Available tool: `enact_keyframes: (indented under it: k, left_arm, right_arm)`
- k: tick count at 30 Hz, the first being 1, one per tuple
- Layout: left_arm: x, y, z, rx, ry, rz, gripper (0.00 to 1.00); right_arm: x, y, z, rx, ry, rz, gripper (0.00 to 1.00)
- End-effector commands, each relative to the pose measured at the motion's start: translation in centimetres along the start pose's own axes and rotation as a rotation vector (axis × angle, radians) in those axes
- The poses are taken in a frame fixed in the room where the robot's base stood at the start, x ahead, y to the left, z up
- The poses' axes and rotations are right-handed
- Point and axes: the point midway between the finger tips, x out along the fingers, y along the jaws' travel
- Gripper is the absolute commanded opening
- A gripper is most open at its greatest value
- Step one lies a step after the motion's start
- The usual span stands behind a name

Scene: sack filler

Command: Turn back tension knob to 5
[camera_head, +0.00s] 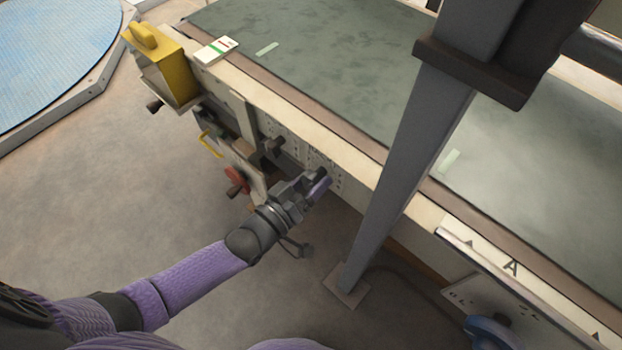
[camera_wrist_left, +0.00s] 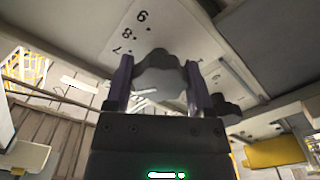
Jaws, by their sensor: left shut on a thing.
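The dark lobed tension knob (camera_wrist_left: 160,78) sits between the two fingers of my left gripper (camera_wrist_left: 160,92) in the left wrist view, and the gripper is shut on it. A pale dial plate (camera_wrist_left: 150,35) behind the knob shows the numbers 7, 8 and 9. The rest of its scale, including 5, and any pointer mark cannot be made out. In the head view my left gripper (camera_head: 318,184) reaches the side panel of the machine and hides the knob. My right gripper is not in view.
Another dark knob (camera_head: 274,147) is on the panel to the left of the gripper, with a red handwheel (camera_head: 236,181) below it. A yellow box (camera_head: 172,68) hangs at the machine's corner. A grey post (camera_head: 410,160) stands to the right. Open floor (camera_head: 120,200) lies left.

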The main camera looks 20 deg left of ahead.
Motion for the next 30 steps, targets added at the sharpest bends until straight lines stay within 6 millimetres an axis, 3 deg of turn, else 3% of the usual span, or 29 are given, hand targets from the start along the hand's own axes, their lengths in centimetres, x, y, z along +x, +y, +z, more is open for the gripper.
enact_keyframes:
  k: [15,30]
  left_arm:
    - [-0.02,0.02,0.02,-0.399,-0.001,-0.001,0.10]
    - [-0.03,0.05,0.02,-0.535,-0.001,-0.002,0.10]
  right_arm:
    - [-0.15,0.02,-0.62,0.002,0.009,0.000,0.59]
    - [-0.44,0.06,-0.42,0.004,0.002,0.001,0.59]
